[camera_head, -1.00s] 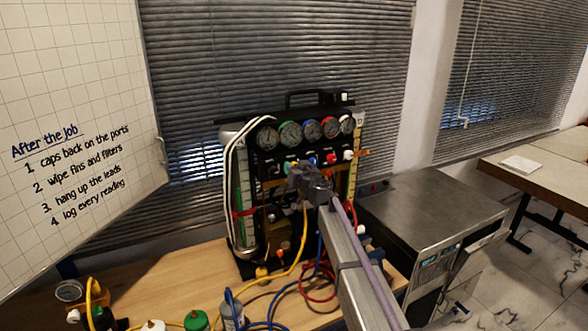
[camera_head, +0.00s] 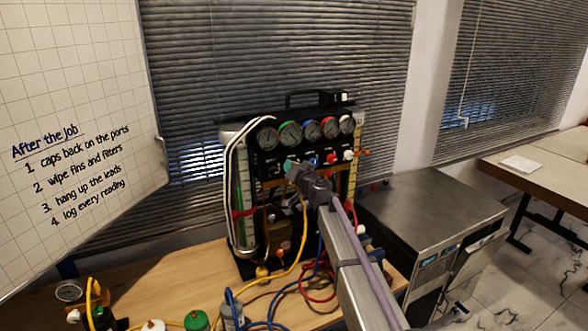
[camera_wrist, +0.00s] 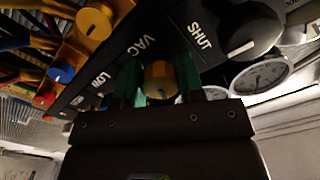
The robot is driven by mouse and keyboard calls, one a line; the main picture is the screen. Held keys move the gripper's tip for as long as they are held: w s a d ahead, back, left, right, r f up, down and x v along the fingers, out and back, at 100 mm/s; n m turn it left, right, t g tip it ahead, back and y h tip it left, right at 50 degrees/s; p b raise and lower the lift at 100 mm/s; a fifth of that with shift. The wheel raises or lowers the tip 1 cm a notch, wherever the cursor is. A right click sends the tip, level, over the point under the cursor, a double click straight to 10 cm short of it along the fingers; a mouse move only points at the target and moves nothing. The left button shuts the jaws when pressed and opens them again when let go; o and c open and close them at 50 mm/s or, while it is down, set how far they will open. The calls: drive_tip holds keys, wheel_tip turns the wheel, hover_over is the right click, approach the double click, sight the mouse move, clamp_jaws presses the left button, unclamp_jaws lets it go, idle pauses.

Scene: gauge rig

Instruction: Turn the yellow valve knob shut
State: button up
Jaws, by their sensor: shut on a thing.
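The yellow valve knob (camera_wrist: 160,71) sits on a black panel (camera_wrist: 165,42) between the VAC and SHUT lettering in the wrist view. My gripper (camera_wrist: 158,80) has its two green fingers on either side of the knob and is shut on it. A small dark mark shows on the knob's near side. In the head view my gripper (camera_head: 292,167) is at the front of the gauge rig (camera_head: 292,113), below the row of dials, and hides the knob there.
A large black knob (camera_wrist: 245,38) with a white line is close to the right finger. Blue, red and white knobs lie right of my gripper in the head view. Yellow, blue and red hoses (camera_head: 303,235) hang below onto the wooden bench (camera_head: 160,282). A steel cabinet (camera_head: 430,205) stands right.

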drive_tip(key=m, duration=1.3)
drive_tip(key=shift+r, duration=0.1)
drive_tip(key=shift+m, duration=0.5)
drive_tip(key=o, duration=0.9)
drive_tip(key=v, duration=1.1)
